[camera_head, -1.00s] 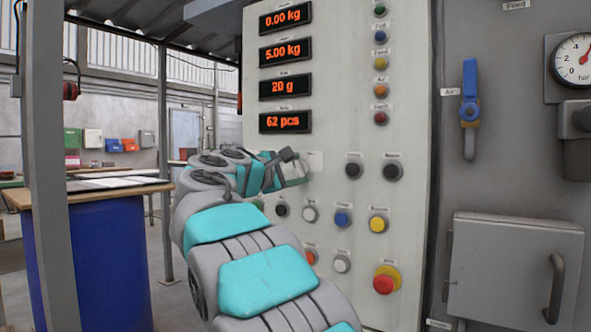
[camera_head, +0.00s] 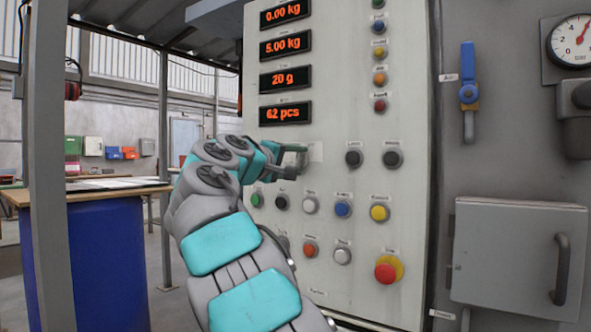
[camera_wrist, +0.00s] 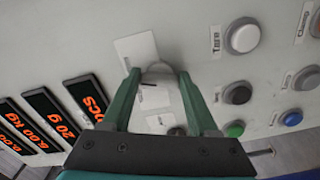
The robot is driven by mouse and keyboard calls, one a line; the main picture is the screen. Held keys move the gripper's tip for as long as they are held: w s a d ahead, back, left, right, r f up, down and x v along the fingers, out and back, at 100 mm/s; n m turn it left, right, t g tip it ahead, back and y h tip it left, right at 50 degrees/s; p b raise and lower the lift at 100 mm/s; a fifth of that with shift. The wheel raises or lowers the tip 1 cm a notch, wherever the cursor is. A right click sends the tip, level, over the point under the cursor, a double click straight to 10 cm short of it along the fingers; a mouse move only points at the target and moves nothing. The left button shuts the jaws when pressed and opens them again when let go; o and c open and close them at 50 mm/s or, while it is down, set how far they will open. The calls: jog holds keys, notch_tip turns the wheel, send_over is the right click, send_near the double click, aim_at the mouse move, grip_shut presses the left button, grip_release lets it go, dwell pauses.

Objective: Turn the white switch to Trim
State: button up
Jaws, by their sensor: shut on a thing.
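The white switch (camera_wrist: 160,96) sits between the two fingers of my gripper (camera_wrist: 158,76) in the wrist view.
The pale control panel (camera_head: 345,110) carries several push buttons below and right of my gripper, including a red mushroom button (camera_head: 386,270) and a blue button (camera_head: 343,208). Orange number displays (camera_head: 285,114) are above. A blue-handled valve (camera_head: 468,75) is on the right.

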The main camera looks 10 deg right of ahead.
jog(key=shift+f+m+b, duration=0.2)
jog(key=shift+m+b, duration=0.2)
jog(key=shift+m, duration=0.7)
jog(key=o, duration=1.4)
jog(key=shift+r, duration=0.1)
jog(key=v, duration=0.7)
jog(key=shift+s+a+b, duration=0.3)
